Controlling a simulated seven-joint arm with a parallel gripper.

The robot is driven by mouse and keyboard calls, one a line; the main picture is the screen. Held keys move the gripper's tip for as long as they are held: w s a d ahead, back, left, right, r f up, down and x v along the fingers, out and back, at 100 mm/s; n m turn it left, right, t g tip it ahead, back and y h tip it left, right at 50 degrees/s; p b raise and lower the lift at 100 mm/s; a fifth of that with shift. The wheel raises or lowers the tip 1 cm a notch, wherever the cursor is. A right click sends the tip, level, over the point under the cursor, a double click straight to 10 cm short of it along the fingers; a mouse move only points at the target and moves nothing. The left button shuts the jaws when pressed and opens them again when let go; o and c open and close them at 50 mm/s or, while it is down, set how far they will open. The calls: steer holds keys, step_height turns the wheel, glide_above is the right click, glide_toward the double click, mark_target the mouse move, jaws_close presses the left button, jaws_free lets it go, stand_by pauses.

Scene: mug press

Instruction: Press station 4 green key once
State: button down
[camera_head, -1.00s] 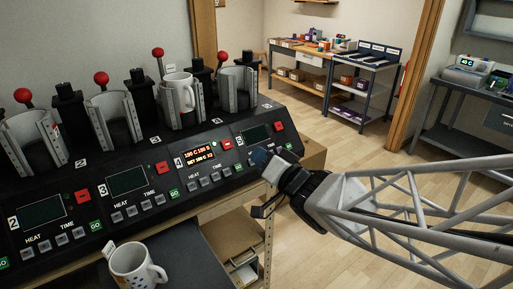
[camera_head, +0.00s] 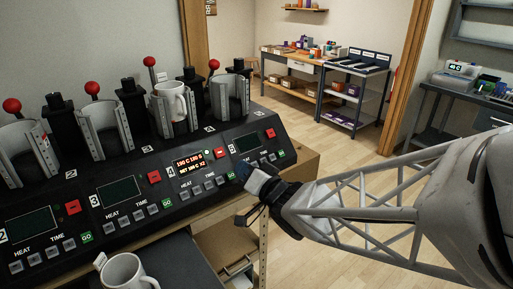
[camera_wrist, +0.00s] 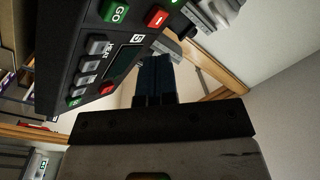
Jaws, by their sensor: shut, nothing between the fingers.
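Station 4's panel has a lit display (camera_head: 188,162), a red key (camera_head: 221,153), grey keys and a green GO key (camera_head: 232,176) at its lower right. A white mug (camera_head: 170,105) sits in the station 4 press above it. My gripper (camera_head: 245,174) is shut and empty, just right of that GO key; the head view does not show whether they touch. In the wrist view, the shut fingers (camera_wrist: 155,76) stand apart from the green GO key (camera_wrist: 115,11), which is at the top beside a red key (camera_wrist: 157,16).
Station 5's panel has a dark display (camera_head: 247,143), a red key (camera_head: 270,133) and a green key (camera_head: 281,154), close above my gripper. Station 3's green key (camera_head: 167,204) is to the left. Another mug (camera_head: 126,272) stands below the console. Open floor lies right.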

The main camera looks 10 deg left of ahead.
steer(key=shift+w+a+f, duration=0.45)
steer(key=shift+f, duration=0.15)
steer(key=shift+w+a+f, duration=0.4)
steer(key=shift+w+f, duration=0.05)
steer(key=shift+f, duration=0.15)
steer(key=shift+a+f, duration=0.1)
stand_by(1.4)
steer(key=shift+w+a+f, duration=0.15)
steer(key=shift+w+f, duration=0.05)
steer(key=shift+w+a+f, duration=0.2)
steer(key=shift+w+f, duration=0.05)
steer(key=shift+f, duration=0.05)
stand_by(1.3)
steer(key=shift+s+r, duration=0.1)
stand_by(0.3)
steer(key=shift+s+d+r, duration=0.35)
steer(key=shift+d+r, duration=0.1)
steer(key=shift+r, duration=0.05)
steer(key=shift+s+r, duration=0.1)
stand_by(0.3)
steer(key=shift+s+d+r, duration=0.6)
steer(key=shift+d+r, duration=0.05)
steer(key=shift+r, duration=0.15)
steer(key=shift+s+d+r, duration=0.6)
steer(key=shift+d+r, duration=0.05)
steer(key=shift+r, duration=0.15)
